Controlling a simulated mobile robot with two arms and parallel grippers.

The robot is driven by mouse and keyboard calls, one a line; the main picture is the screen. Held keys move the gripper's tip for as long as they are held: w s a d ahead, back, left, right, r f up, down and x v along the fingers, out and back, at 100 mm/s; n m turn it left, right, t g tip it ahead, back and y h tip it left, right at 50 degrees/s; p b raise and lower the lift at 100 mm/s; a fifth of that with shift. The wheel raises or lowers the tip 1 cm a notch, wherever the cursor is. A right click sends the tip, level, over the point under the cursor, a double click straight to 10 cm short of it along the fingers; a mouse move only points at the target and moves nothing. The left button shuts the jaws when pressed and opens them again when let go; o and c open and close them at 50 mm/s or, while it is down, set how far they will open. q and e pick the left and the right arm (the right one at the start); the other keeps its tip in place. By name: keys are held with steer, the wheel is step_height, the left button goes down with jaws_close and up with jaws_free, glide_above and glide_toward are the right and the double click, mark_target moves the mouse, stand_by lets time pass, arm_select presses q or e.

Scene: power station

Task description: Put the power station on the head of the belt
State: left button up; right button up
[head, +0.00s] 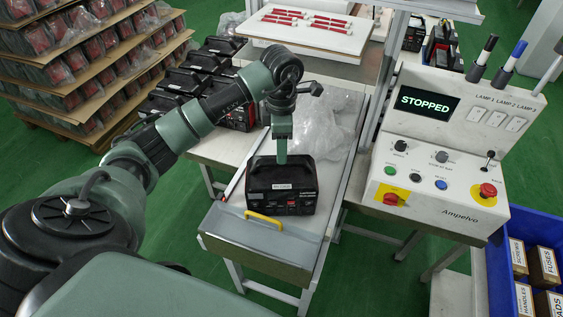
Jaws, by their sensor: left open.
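A black power station (281,188) with a red and black front panel stands upright on the belt (236,190), just behind the yellow-handled front end. My left gripper (282,158) points straight down at the power station's top. Its fingers are at the handle area, and the fingertips are partly hidden against the black case. It is open. I cannot tell whether it touches the power station. My right gripper is not in view.
A grey tray-like end piece with a yellow handle (264,219) is in front. Crumpled clear plastic (318,122) lies behind. A control panel (440,150) reading STOPPED stands right. More black units (190,85) sit on a table left, beside stacked pallets (80,60). A blue bin (497,265) holds boxes.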

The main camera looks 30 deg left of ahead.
arm_select(q)
step_height(320, 180, up, 6)
steer(key=shift+f+b, duration=0.25)
steer(key=shift+b, duration=0.3)
